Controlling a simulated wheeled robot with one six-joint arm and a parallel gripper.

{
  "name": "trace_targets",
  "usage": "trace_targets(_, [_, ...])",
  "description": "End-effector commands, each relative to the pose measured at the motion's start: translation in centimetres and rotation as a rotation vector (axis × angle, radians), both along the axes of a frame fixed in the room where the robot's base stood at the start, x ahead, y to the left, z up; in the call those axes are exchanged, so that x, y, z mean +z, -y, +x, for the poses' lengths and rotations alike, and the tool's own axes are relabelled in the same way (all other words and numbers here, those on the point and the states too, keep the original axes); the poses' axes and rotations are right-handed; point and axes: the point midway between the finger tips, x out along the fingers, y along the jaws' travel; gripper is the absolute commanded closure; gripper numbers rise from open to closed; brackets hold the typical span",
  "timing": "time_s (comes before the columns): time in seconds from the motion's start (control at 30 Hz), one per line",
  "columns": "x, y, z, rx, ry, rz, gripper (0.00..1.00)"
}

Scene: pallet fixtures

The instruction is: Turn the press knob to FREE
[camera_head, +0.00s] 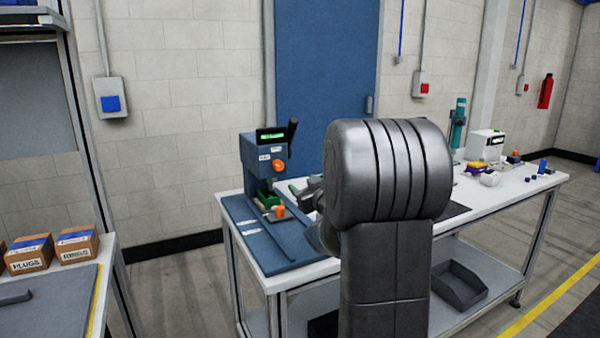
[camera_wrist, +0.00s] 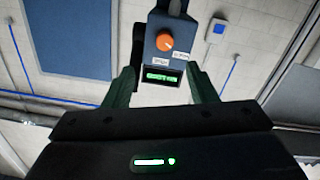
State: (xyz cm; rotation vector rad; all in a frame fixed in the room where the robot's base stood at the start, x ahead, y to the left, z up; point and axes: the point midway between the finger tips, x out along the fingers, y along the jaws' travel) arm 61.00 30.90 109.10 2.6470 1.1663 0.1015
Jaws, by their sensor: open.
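The press (camera_head: 262,160) is a dark blue-grey unit at the far left end of the white workbench. Its front carries a round orange knob (camera_head: 278,166) below a green-lit display (camera_head: 270,136), with small white labels whose text I cannot read. In the wrist view the press appears upside down, with the orange knob (camera_wrist: 165,42) above the display (camera_wrist: 163,78). My gripper (camera_wrist: 162,84) is open, its two dark green fingers spread on either side of the display, apart from the knob. In the head view my arm hides most of the gripper. The knob's pointing direction is unclear.
A black lever (camera_head: 292,130) stands at the press's right side. A green bin (camera_head: 268,198) and a second orange piece (camera_head: 279,211) sit low in front of it. A blue mat (camera_head: 262,240) covers the bench's left end. Small items crowd the bench's far right.

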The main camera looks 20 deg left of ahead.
Motion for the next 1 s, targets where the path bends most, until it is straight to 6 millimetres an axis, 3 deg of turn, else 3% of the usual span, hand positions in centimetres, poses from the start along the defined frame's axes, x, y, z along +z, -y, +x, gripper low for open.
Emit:
trace_targets(0.23, [0.4, -2.5, 0.6, 0.044, 0.029, 0.022, 0.48])
trace_targets(0.7, [0.4, -9.4, 6.6, 0.040, 0.027, 0.021, 0.48])
trace_targets(1.0, [0.4, -11.7, 8.6, 0.039, 0.027, 0.021, 0.48])
